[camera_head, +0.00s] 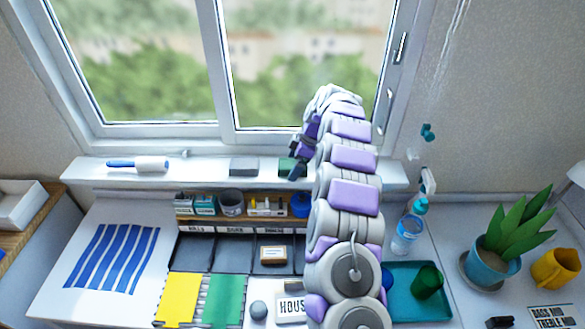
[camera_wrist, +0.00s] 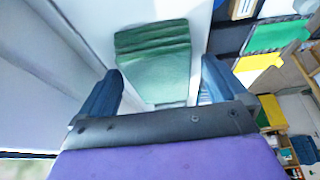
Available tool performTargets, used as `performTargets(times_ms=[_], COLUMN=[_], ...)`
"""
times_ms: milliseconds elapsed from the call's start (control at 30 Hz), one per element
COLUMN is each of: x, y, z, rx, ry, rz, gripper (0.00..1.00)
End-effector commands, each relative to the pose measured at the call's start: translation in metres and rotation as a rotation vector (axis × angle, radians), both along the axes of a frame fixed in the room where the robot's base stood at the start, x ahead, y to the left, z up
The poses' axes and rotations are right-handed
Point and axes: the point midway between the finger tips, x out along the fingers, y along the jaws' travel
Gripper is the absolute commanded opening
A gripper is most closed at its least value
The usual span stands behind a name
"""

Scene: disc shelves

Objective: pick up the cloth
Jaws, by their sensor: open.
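A green folded cloth (camera_head: 286,166) lies on the white windowsill under the right window pane, partly hidden by my gripper (camera_head: 296,158). In the wrist view the cloth (camera_wrist: 155,50) shows as a stack of green layers with rounded corners. My gripper (camera_wrist: 162,82) is open there, with one dark blue finger on each side of the cloth's near end. The fingers look apart from the cloth, and nothing is held. I cannot tell how far above the sill the fingertips are.
On the sill (camera_head: 210,178), a grey block (camera_head: 243,165) lies left of the cloth and a white roller with blue handle (camera_head: 140,164) farther left. The window (camera_head: 225,128) stands close behind. Below is a small shelf (camera_head: 235,223) with tins and boxes.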

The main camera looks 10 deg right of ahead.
Motion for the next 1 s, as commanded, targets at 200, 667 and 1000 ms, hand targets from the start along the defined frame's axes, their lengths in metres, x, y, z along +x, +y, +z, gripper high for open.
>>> performTargets(times_ms=[200, 667, 1000], x=[0.0001, 0.0001, 0.0002], y=[0.0000, -0.0001, -0.0001], z=[0.0002, 0.0002, 0.0003], rx=[0.000, 0.000, 0.000], ry=[0.000, 0.000, -0.001], rz=[0.000, 0.000, 0.000], gripper=[0.99, 0.55, 0.43])
